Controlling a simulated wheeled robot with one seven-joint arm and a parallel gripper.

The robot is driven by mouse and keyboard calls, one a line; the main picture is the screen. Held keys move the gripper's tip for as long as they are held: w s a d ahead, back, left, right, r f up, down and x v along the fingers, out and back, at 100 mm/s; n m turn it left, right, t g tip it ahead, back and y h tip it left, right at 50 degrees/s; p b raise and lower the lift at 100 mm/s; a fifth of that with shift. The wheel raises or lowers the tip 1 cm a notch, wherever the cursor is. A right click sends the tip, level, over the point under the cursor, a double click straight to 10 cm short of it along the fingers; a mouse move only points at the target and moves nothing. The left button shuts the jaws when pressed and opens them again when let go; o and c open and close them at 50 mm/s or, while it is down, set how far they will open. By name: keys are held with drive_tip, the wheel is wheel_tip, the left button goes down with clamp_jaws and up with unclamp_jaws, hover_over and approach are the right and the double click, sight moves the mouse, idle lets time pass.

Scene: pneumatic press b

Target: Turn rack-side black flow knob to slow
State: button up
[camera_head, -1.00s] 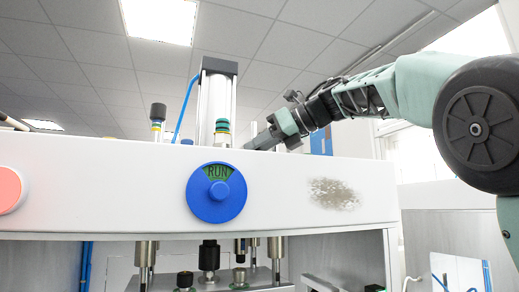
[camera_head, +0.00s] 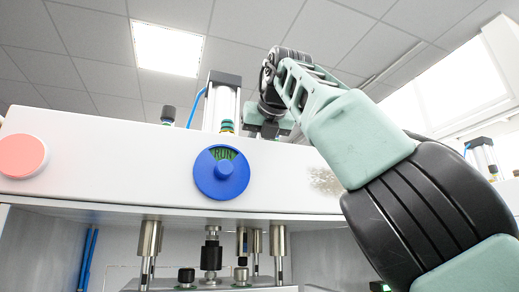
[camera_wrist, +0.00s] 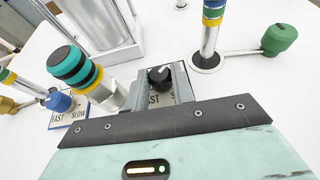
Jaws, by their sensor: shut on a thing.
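In the wrist view a small black knob (camera_wrist: 158,74) stands on a label plate (camera_wrist: 156,100) with FAST readable and the start of an S to its right. My gripper (camera_wrist: 160,70) is shut on this black knob, one grey finger on each side. A light mark shows on the knob's top, but I cannot tell its exact setting. In the head view my wrist (camera_head: 268,115) is over the press top, behind the white front panel (camera_head: 110,165); the fingers and the held knob are hidden there.
A teal-banded fitting (camera_wrist: 78,70) stands close left of the fingers, and a blue knob (camera_wrist: 58,102) beyond it. A banded post (camera_wrist: 210,35) and green knob (camera_wrist: 279,38) are at right. The silver cylinder (camera_wrist: 98,20) rises behind. The blue RUN dial (camera_head: 222,173) is in front.

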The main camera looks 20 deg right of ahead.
drive_tip(key=m+h, duration=0.1)
drive_tip(key=m+h+p, duration=0.1)
drive_tip(key=m+h, duration=0.1)
drive_tip(key=h, duration=0.1)
drive_tip(key=shift+a+r+g+p, duration=0.2)
drive_tip(key=shift+a+g+p, duration=0.05)
drive_tip(key=shift+g+p, duration=0.15)
drive_tip(key=shift+a+m+g+h+p, duration=0.1)
drive_tip(key=shift+m+g+h+p, duration=0.3)
drive_tip(key=shift+m+h+p, duration=0.45)
drive_tip(key=shift+m+h, duration=0.35)
drive_tip(key=shift+m, duration=0.1)
drive_tip(key=o, duration=1)
drive_tip(key=shift+f, duration=0.1)
drive_tip(key=p+v, duration=0.4)
drive_tip(key=v, duration=1.3)
drive_tip(key=shift+a+r, duration=0.1)
drive_tip(key=shift+r, duration=0.15)
